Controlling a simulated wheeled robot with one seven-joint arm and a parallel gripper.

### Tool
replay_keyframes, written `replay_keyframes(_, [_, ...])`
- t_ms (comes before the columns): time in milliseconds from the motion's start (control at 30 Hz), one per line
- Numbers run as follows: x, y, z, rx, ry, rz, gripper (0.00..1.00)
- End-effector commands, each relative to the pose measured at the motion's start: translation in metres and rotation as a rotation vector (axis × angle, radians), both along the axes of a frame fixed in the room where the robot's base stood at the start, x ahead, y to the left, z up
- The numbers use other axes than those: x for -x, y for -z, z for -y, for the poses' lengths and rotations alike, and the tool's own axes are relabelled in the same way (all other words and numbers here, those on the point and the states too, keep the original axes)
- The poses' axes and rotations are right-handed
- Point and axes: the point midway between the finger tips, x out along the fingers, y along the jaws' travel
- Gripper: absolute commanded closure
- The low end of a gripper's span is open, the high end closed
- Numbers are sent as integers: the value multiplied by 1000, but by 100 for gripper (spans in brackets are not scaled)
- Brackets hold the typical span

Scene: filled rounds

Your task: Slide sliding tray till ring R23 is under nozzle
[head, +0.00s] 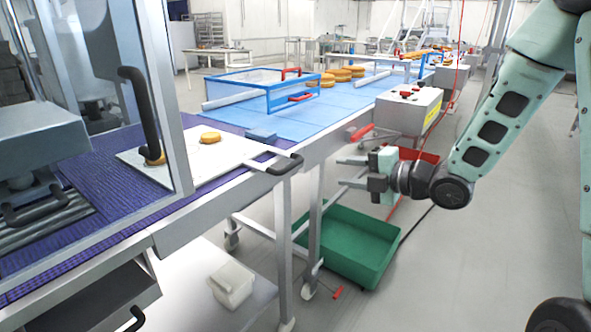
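The sliding tray (232,156) is a flat white plate on the purple surface at left, with a black bar handle (287,165) at its right end. One golden round (210,137) sits on the tray. A second round (154,158) shows partly behind the upright frame and black door handle. I cannot read any label, so I cannot tell which is ring R23. No nozzle is clearly visible; a grey machine head (38,140) stands behind the clear panel at far left. My gripper (340,171) is open and empty, to the right of the tray handle and apart from it, fingers pointing left.
A blue-framed clear guard (268,92) and stacked rounds (340,74) stand on the blue belt (325,115). A control box (408,108) stands on the right edge. Floor at right is clear.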

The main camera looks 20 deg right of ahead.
Motion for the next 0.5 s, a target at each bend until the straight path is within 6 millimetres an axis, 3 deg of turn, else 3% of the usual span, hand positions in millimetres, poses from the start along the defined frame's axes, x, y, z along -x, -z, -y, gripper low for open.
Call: replay_keyframes(500, [-81,21,-61,-3,-2,-5,64])
